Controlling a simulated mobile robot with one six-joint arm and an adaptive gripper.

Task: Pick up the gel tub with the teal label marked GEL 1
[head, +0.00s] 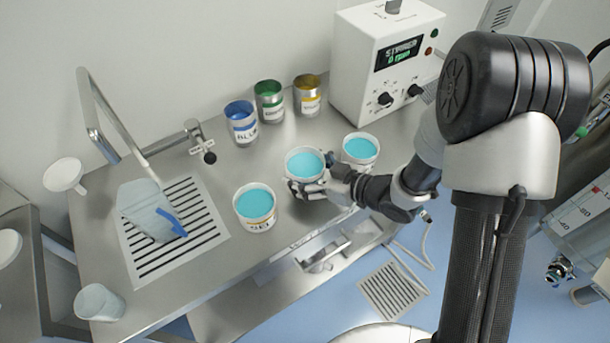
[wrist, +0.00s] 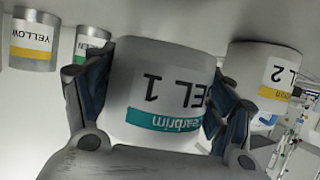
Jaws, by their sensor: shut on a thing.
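The GEL 1 tub (wrist: 160,92) is a pale grey-white cup, and its white label with a teal band shows upside down in the wrist view. In the head view this tub (head: 304,164) is the middle of three tubs with blue gel. My gripper (head: 318,185) is shut on it from the right front. In the wrist view the fingers of my gripper (wrist: 150,112) press on both sides of the tub. I cannot tell whether its base is off the bench.
The GEL 2 tub (head: 255,207), with a yellow-orange band, stands to the left, and another gel tub (head: 360,150) to the right. Blue (head: 241,124), green (head: 269,101) and yellow (head: 307,96) cans stand behind. A white instrument (head: 385,65) stands at back right.

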